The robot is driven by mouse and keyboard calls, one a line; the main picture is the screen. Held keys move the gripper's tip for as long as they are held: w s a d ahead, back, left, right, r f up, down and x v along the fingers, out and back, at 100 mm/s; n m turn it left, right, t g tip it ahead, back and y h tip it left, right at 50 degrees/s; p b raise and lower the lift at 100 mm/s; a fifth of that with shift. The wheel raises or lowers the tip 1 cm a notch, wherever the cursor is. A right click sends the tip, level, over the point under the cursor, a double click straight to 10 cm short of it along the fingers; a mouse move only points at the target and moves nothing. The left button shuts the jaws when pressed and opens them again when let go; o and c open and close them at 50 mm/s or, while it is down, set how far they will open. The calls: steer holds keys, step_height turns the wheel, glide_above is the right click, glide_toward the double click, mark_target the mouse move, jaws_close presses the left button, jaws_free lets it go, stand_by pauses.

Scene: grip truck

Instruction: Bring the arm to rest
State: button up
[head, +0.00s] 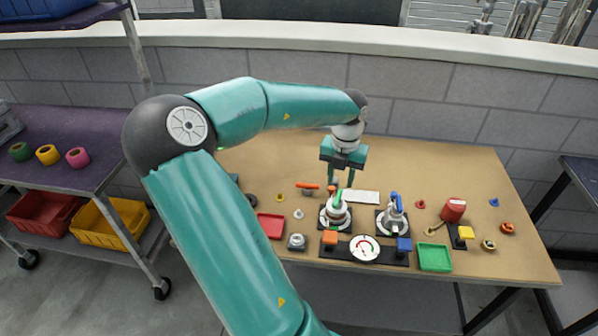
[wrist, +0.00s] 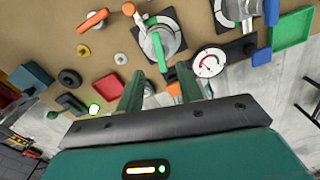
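My arm reaches from the lower middle of the head view up and over to the right. My gripper (head: 342,182) points down above the back middle of the workbench (head: 440,165). Its two fingers stand apart with nothing seen between them. In the wrist view my gripper (wrist: 165,85) also shows spread fingers, with the bench things beyond the tips. A round fixture with a green handle (head: 338,200) stands just below and in front of the fingers. Whether a finger touches it cannot be told.
A purple cart (head: 60,160) stands left. The bench's back right is clear.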

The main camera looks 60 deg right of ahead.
steer(key=w+a+r+n+t+y, duration=0.15)
steer(key=w+a+n, duration=0.45)
steer(key=a+n, duration=0.6)
steer(key=w+a+r+n+t+y, duration=0.15)
steer(key=w+a+n, duration=0.35)
steer(key=a+n, duration=0.65)
steer(key=s+a+r+n+t+h, duration=0.1)
steer(key=s+a+r+n, duration=0.1)
steer(key=a+r+n, duration=0.3)
steer(key=s+a+r+n+t+h, duration=0.1)
steer(key=a+r+n, duration=0.4)
steer(key=a+n, duration=0.9)
steer(key=shift+s+n+t+h, duration=0.3)
steer(key=shift+s+n+h, duration=0.2)
steer(key=shift+n, duration=3.85)
steer(key=shift+s, duration=0.15)
